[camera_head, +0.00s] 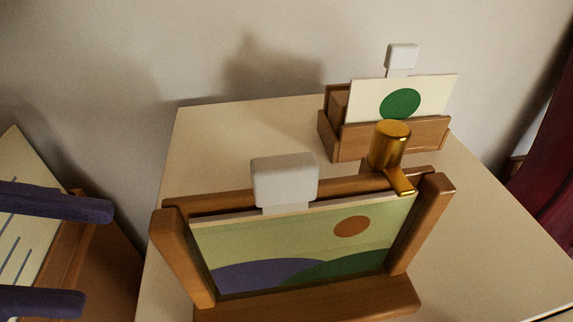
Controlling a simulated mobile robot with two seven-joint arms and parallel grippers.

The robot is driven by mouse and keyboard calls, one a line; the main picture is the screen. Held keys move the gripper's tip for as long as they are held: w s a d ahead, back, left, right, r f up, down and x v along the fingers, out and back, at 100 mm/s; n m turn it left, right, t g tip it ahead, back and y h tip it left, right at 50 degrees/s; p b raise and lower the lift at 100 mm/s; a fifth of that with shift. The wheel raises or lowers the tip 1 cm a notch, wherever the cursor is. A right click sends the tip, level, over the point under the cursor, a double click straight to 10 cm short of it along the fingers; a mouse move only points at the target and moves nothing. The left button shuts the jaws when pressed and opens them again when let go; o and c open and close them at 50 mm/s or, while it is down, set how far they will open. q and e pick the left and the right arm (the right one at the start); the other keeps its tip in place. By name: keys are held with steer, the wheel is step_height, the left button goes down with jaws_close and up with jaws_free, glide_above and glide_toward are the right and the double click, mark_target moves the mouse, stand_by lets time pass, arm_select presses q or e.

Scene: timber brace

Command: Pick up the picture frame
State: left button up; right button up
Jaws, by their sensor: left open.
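A picture (300,250) with a pale green sky, an orange sun, and purple and green hills stands tilted in a wooden frame (185,255) at the front of the table. A white block-shaped tab (285,182) rises from its top edge. A gold knob with a short lever (389,147) sits at the upper right of this frame. My left gripper (97,255) is at the left edge, its two dark purple fingers spread apart. It is well left of the picture and not touching it. My right gripper is not in view.
A cream card with a green circle (400,101) and a white tab stands in a wooden holder (395,137) at the back of the table. A pale panel with blue lines (22,200) and wooden parts lie behind my left fingers. The tabletop (480,240) is clear at right.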

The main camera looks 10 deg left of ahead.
mark_target(209, 255)
arm_select(q)
steer(key=shift+r+b+x, duration=0.15)
steer(key=shift+b+x, duration=0.05)
steer(key=shift+x, duration=2.35)
steer(key=shift+r+b+x, duration=0.1)
steer(key=shift+b+x, duration=0.1)
steer(key=shift+x, duration=2.3)
steer(key=shift+w, duration=0.15)
jaws_close()
